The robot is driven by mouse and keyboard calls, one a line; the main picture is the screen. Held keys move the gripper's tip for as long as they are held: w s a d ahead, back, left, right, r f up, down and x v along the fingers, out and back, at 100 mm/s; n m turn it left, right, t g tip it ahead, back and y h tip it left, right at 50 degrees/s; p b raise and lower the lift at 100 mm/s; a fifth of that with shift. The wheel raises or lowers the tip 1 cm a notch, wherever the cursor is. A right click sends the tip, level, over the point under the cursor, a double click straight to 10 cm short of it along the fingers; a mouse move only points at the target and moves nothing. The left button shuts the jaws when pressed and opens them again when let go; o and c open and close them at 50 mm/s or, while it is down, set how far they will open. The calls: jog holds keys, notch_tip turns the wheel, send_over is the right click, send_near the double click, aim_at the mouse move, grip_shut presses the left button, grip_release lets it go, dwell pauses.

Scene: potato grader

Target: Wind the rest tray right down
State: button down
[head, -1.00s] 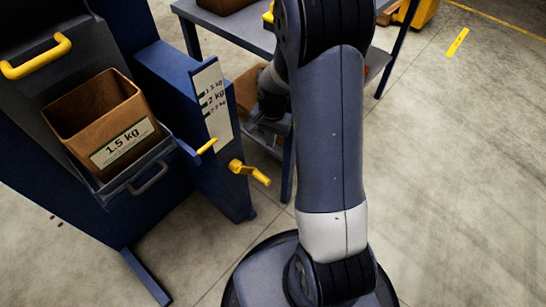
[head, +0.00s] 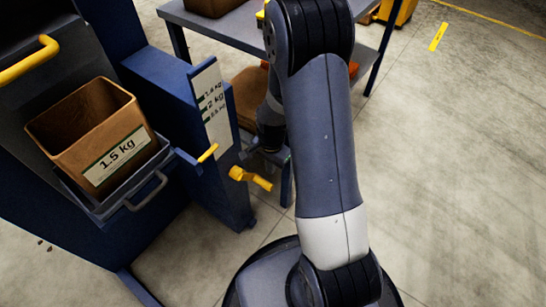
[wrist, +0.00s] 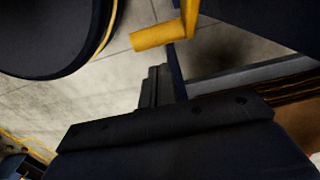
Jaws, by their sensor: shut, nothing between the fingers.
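The rest tray (head: 128,207) is a dark tray with a grey loop handle, on the front of the blue machine at left. It bears a brown box labelled 1.5 kg (head: 92,133). A yellow pointer (head: 207,153) stands at the lower part of the white scale plate (head: 213,103), below its lowest mark. The yellow crank (head: 250,179) sticks out below the scale; its grip also shows in the wrist view (wrist: 157,37). My gripper (wrist: 156,86) is shut and empty, apart from the crank, with the grip ahead of it. In the head view my arm largely hides it.
A grey table (head: 228,30) with a lower shelf stands behind the crank, with a brown box on top. A yellow handle (head: 28,62) is at the machine's upper left.

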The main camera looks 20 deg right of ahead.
aim_at(263, 186)
jog(key=shift+s+a+f, duration=0.5)
jog(key=shift+a+f, duration=0.2)
jog(key=shift+f, duration=0.1)
jog(key=shift+s+f+g+y, duration=0.1)
jog(key=shift+f+g+y, duration=0.25)
jog(key=shift+g+y, duration=0.05)
jog(key=shift+s+a+f+g+y, duration=0.1)
jog(key=shift+a+f+g+y, duration=0.1)
jog(key=shift+f+g+y, duration=0.3)
jog(key=shift+s+a+f+g+y, duration=0.3)
jog(key=shift+f+g+y, duration=0.15)
jog(key=shift+y, duration=0.45)
jog(key=shift+s+a+f, duration=0.3)
jog(key=shift+a+f, duration=0.1)
jog(key=shift+a, duration=0.1)
